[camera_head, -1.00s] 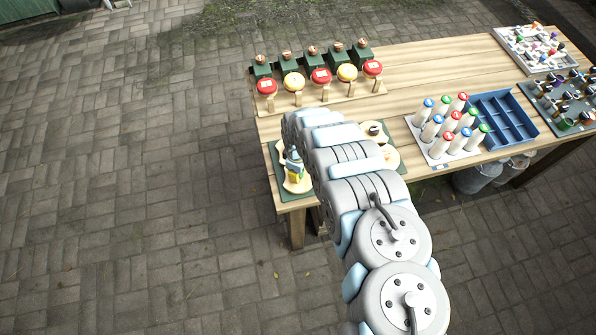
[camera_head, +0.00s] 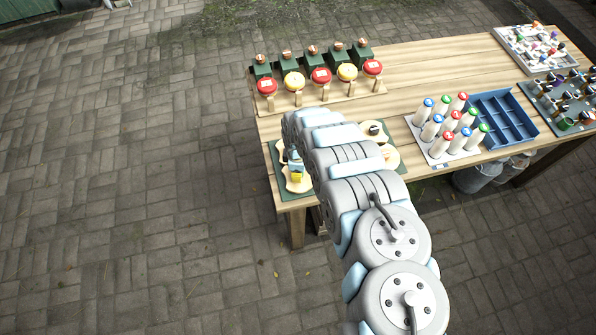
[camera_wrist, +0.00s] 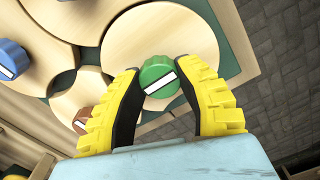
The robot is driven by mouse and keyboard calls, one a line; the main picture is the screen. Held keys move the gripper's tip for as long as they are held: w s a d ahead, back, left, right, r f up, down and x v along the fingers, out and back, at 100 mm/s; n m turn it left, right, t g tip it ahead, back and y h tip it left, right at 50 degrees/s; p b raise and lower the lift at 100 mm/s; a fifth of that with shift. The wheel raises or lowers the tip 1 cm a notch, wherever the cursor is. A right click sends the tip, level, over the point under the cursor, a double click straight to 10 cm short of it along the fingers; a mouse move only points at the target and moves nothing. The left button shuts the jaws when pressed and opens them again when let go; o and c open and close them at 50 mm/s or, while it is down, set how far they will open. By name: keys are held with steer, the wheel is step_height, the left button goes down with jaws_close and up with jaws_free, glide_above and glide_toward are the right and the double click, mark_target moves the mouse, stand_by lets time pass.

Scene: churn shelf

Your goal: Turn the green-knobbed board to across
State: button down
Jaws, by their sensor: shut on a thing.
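The green knob (camera_wrist: 155,68) with a white stripe sits on a pale wooden board (camera_wrist: 180,30) in the wrist view. The stripe slants from lower left to upper right. My gripper (camera_wrist: 160,76) has its yellow, black-lined fingers on either side of the knob and is shut on it. In the head view my gripper (camera_head: 295,173) is a small yellow shape over the table's near left corner. The knob is hidden there, and a pale board (camera_head: 298,186) shows only partly.
A blue knob (camera_wrist: 10,58) and a brown knob (camera_wrist: 82,120) sit on neighbouring boards close by. Red and yellow round tops (camera_head: 321,76) stand behind. White bottles (camera_head: 437,125) and a blue crate (camera_head: 507,118) are to the right. Paving lies beyond the table's left edge.

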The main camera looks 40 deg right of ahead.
steer(key=c, duration=0.6)
jaws_free()
steer(key=shift+r, duration=0.1)
step_height(320, 180, up, 12)
stand_by(0.5)
steer(key=shift+w, duration=0.1)
stand_by(0.4)
